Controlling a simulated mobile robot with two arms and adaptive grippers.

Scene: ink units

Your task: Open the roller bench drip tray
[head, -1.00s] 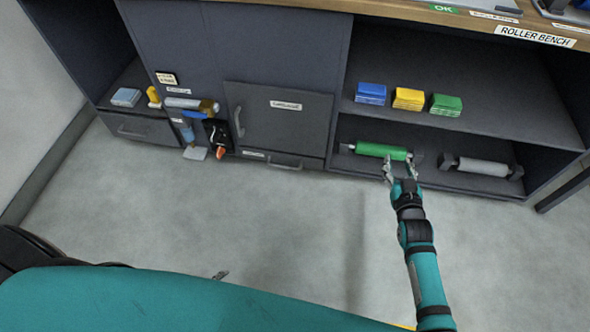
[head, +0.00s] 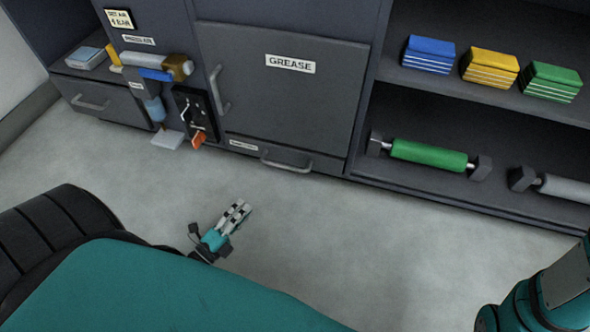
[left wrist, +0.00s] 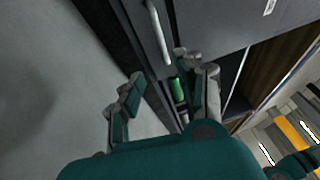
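The drip tray (head: 262,154) is a shallow dark drawer low in the bench, below the grease door, and looks closed. Its grey bar handle (head: 288,163) faces the room; a bar handle also shows in the left wrist view (left wrist: 158,32), just beyond my fingers. My left gripper (head: 237,214) is over the floor in front of the drawer, apart from the handle. In the left wrist view its fingers (left wrist: 161,78) are spread with nothing between them. My right arm shows at the lower right of the head view; its gripper is out of view.
The grease door (head: 290,95) has a vertical handle. A green roller (head: 429,154) and a grey roller (head: 566,188) rest on the lower right shelf. Tools hang left of the door. The floor (head: 330,240) before the drawer is clear.

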